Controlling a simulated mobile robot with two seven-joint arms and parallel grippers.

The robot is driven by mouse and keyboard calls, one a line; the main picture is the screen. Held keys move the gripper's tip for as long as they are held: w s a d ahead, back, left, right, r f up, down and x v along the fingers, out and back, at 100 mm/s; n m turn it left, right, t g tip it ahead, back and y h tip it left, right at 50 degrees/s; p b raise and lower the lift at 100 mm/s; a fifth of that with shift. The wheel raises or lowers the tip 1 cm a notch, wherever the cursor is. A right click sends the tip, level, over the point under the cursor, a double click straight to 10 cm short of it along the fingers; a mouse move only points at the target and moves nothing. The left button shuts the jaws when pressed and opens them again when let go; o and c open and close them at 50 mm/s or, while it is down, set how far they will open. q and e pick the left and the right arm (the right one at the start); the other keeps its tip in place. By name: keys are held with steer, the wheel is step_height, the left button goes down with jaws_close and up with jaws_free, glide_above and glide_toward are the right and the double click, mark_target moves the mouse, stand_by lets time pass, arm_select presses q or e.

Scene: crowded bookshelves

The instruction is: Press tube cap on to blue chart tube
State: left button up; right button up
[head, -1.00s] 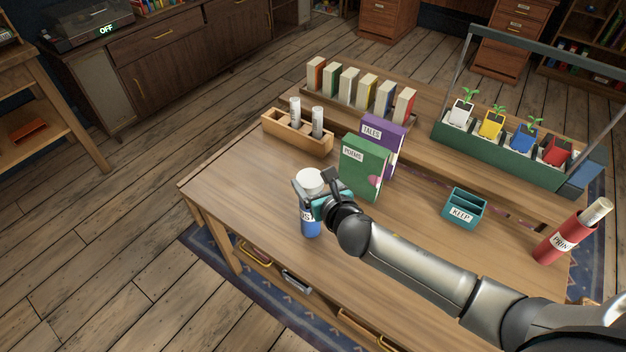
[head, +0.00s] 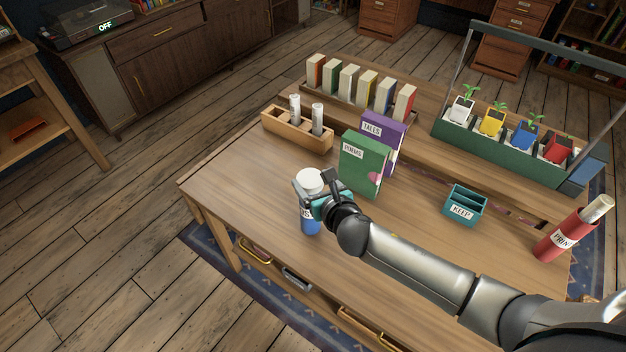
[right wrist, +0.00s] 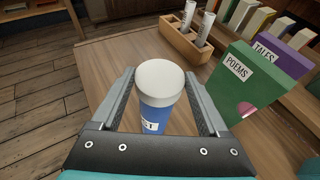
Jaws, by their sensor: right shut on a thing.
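The blue chart tube (head: 311,224) stands upright near the left front of the table, its label partly hidden by my right gripper. It also shows in the right wrist view (right wrist: 155,118). The white tube cap (head: 309,178) sits at the tube's top, directly above the blue part; in the right wrist view the cap (right wrist: 159,77) lies between my fingers. My right gripper (head: 311,194) is shut on the cap from the right side. Whether the cap is fully seated cannot be told. My left gripper is not in view.
Green POEMS (head: 362,168) and purple TALES (head: 385,135) books stand just behind the tube. A wooden rack (head: 297,132) with white rolls is further back. A teal KEEP box (head: 463,207) and a red tube (head: 566,238) are at right. Table left of the tube is clear.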

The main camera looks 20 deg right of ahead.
steer(key=shift+f+b, duration=0.6)
steer(key=shift+f, duration=0.45)
steer(key=o, duration=1.3)
steer(key=shift+s, duration=0.1)
steer(key=p+v, duration=0.3)
steer(key=v, duration=1.2)
